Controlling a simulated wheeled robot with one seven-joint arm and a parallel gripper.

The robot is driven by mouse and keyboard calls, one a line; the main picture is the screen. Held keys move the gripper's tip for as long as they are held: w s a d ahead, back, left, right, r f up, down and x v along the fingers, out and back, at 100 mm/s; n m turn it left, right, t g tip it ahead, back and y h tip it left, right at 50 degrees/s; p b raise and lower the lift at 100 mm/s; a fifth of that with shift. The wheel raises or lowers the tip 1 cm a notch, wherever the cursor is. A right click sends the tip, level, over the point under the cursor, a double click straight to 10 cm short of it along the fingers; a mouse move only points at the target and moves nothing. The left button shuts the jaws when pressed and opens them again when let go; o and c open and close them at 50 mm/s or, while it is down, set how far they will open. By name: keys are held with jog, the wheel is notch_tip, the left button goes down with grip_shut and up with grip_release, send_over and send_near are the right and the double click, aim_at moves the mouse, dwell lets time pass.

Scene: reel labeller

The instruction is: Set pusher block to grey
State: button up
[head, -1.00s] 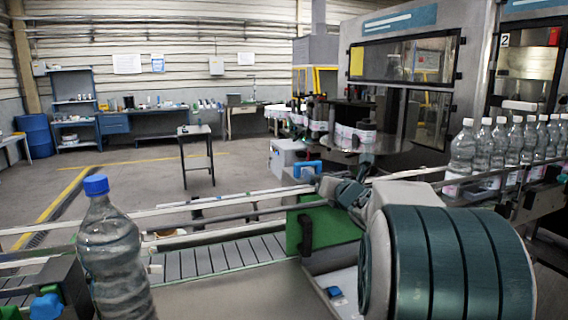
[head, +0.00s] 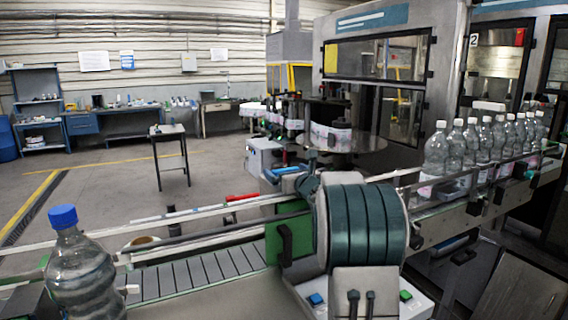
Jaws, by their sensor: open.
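A pale panel (head: 423,308) at the bottom centre carries a small blue square piece (head: 316,299) and a small green square piece (head: 405,295). The part of the panel between them is hidden by my arm and a grey block with two dark upright rods. A green block (head: 300,236) with a black handle stands beside the conveyor, left of my ribbed teal arm link. I cannot tell which part is the pusher block, and no grey square piece shows on the panel. My gripper's fingertips cannot be made out; my arm link covers that area.
A blue-capped bottle (head: 78,270) stands at the lower left by the slatted conveyor (head: 195,275). Several clear bottles (head: 437,150) stand in a row at the right. Metal rails (head: 180,221) cross the middle. A small table (head: 168,131) stands on open floor behind.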

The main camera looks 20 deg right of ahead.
jog(key=shift+w+p, duration=0.55)
jog(key=shift+w, duration=1.25)
